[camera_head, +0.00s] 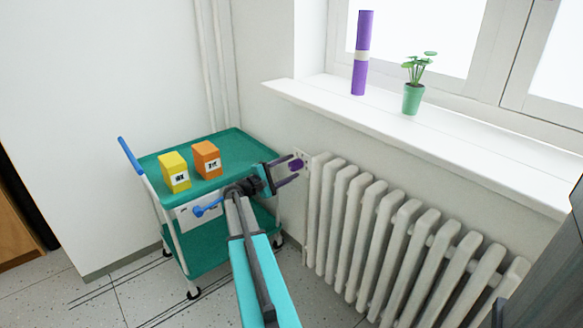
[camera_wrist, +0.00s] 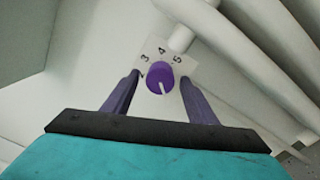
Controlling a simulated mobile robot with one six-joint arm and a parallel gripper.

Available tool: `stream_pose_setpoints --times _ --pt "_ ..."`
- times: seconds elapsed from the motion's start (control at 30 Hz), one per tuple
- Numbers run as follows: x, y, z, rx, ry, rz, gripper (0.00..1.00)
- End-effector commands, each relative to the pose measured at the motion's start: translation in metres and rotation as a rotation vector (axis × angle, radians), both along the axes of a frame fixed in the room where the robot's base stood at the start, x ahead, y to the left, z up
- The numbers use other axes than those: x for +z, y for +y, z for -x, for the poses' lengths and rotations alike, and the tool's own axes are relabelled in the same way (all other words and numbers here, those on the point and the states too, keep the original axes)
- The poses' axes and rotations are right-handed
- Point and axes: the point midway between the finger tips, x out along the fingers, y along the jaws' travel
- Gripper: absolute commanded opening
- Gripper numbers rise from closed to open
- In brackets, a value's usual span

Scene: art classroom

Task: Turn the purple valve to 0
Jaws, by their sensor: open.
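The purple valve (camera_head: 296,164) is a round knob at the upper left end of the white radiator (camera_head: 381,220). In the wrist view the valve (camera_wrist: 160,76) sits on a pale plate (camera_wrist: 184,66) with the numbers 3, 4 and 5 readable above it; a mark at the left is partly hidden. A white pointer line on the knob runs down, away from those numbers. My gripper (camera_head: 287,170) is open, and in the wrist view its two fingers (camera_wrist: 160,92) stand on either side of the valve. I cannot tell whether they touch it.
A green trolley (camera_head: 220,184) with a yellow box (camera_head: 174,172) and an orange box (camera_head: 207,160) stands close to my gripper. The window sill (camera_head: 330,107) above holds a purple roll (camera_head: 362,52) and a potted plant (camera_head: 412,98). Floor (camera_head: 110,300) is clear at the lower left.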

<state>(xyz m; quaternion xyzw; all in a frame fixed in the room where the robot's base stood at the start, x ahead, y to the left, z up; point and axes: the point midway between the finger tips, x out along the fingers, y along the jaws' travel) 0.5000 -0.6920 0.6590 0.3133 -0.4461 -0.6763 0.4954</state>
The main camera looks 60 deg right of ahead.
Motion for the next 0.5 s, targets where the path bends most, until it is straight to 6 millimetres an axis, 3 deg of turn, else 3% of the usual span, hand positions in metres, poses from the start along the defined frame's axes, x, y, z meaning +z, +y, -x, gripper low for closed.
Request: stream_pose_setpoints --times 0.5 --pt "0.0 0.078 -0.027 0.002 0.0 0.0 0.53"
